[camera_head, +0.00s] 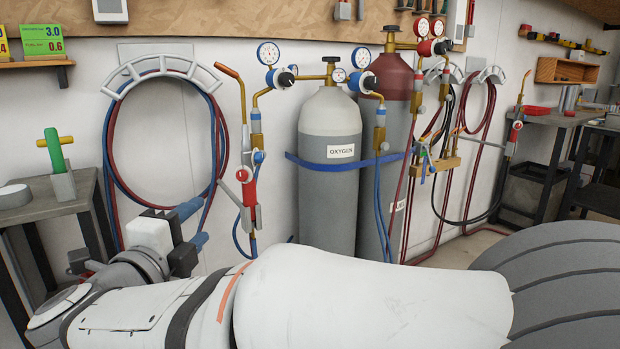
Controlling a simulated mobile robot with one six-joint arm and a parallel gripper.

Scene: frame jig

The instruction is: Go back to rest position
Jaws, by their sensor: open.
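My gripper (195,225) is at the lower left of the head view, at the end of my white arm, which lies across the bottom of the picture. Its two blue fingers point to the right and stand apart. It is open, with nothing seen between the fingers. Behind it in the picture are the coiled red and blue hoses (112,178) on a wall hanger. Part of the wrist is hidden by the arm's own links.
A grey oxygen cylinder (328,210) and a red-topped cylinder (388,75) stand at the wall behind a blue strap (320,164). A torch (248,190) hangs beside them. A side table (35,207) with a green-handled tool (55,152) is at left. A workbench (562,118) is at right.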

